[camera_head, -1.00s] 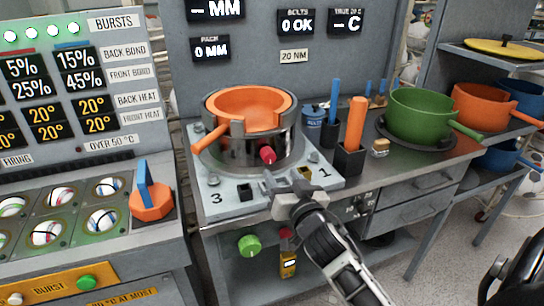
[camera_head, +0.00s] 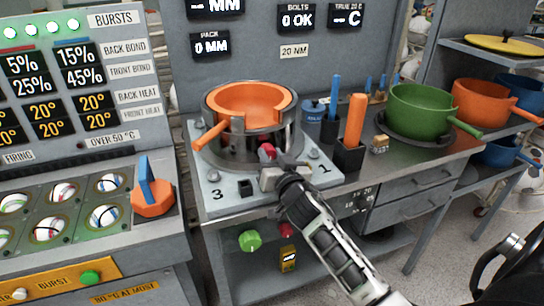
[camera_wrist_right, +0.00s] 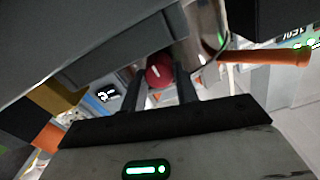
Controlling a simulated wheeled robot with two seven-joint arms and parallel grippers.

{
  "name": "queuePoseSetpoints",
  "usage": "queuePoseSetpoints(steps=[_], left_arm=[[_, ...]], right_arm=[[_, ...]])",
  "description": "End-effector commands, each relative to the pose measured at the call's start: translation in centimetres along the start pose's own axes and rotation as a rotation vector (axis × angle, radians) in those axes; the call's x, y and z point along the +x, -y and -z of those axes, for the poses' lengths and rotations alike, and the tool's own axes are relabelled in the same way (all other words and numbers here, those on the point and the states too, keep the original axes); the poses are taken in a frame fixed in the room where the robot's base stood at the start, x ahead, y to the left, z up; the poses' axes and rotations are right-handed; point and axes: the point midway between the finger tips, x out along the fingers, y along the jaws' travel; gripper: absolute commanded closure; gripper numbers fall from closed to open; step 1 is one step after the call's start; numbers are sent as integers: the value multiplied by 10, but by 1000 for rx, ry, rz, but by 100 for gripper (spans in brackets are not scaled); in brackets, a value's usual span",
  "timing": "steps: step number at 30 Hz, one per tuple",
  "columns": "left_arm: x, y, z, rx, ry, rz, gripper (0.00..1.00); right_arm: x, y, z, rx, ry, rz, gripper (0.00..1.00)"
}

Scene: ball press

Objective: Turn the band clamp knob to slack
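The band clamp knob (camera_head: 266,150) is a small red knob on the front of the shiny metal band (camera_head: 236,150), which goes around the orange press bowl (camera_head: 250,100). My right gripper (camera_head: 274,161) is at the knob in the head view and partly covers it. In the right wrist view the red knob (camera_wrist_right: 160,70), with a white mark on its face, lies between the two dark fingertips (camera_wrist_right: 161,78). The fingers are apart, one on each side of it; whether they touch it is unclear. My left gripper is not in view.
The band stands on a grey plate (camera_head: 216,200) with numbered corners and bolts. An orange handle (camera_head: 212,133) sticks out at left. A black holder (camera_head: 348,158) with an orange-handled tool stands close at right. A green pan (camera_head: 420,108) is farther right.

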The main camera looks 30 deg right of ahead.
Motion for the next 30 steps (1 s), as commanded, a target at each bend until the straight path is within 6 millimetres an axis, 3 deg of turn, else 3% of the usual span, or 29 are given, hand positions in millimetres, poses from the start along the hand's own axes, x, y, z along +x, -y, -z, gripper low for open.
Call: queuePoseSetpoints(steps=[14,30], left_arm=[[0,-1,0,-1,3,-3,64],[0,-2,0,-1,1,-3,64]], right_arm=[[0,0,0,-99,1,-1,93],[0,1,-1,-574,2,0,93]])
